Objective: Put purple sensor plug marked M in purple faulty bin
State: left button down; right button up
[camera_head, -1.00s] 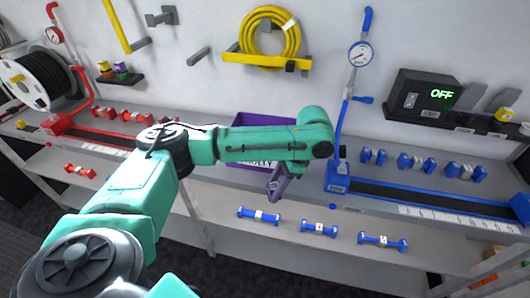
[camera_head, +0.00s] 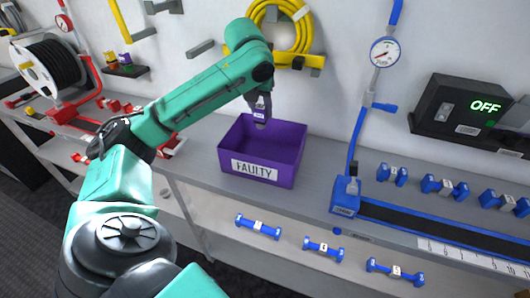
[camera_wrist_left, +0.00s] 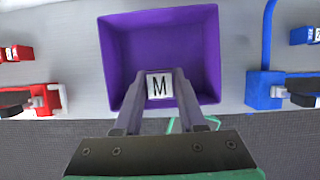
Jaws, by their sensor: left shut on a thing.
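The purple faulty bin (camera_head: 254,172) stands on the bench, with a white FAULTY label on its front. Its open inside also shows in the wrist view (camera_wrist_left: 160,35). My left gripper (camera_head: 261,112) is above the bin, pointing down. In the wrist view its fingers (camera_wrist_left: 159,90) are shut on the plug marked M (camera_wrist_left: 159,86), whose white face with a black M shows between the fingertips. The plug's sides are mostly hidden by the fingers, and it appears over the bin's near part. My right gripper is not in view.
A blue gauge pipe with a base block (camera_head: 345,194) stands right of the bin. Blue fittings (camera_head: 257,226) lie on the lower shelf. A yellow hose coil (camera_head: 281,30) hangs on the wall behind my arm. A black OFF box (camera_head: 463,112) is at right.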

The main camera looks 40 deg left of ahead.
aim_at(258, 123)
pick_arm(q)
jog(key=f, duration=0.6)
jog(key=shift+s+a+f, duration=0.15)
jog(key=shift+s+f, duration=0.05)
jog(key=shift+f, duration=0.05)
notch_tip(258, 123, down, 9)
jog(key=shift+w+r+b, duration=0.15)
jog(key=shift+b, duration=0.15)
jog(key=shift+f, duration=0.35)
jog(key=shift+w, duration=0.1)
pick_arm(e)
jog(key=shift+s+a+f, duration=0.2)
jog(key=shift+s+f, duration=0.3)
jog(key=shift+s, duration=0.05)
pick_arm(q)
jog(key=shift+c, duration=2.4)
grip_release()
jog(key=shift+f, duration=0.1)
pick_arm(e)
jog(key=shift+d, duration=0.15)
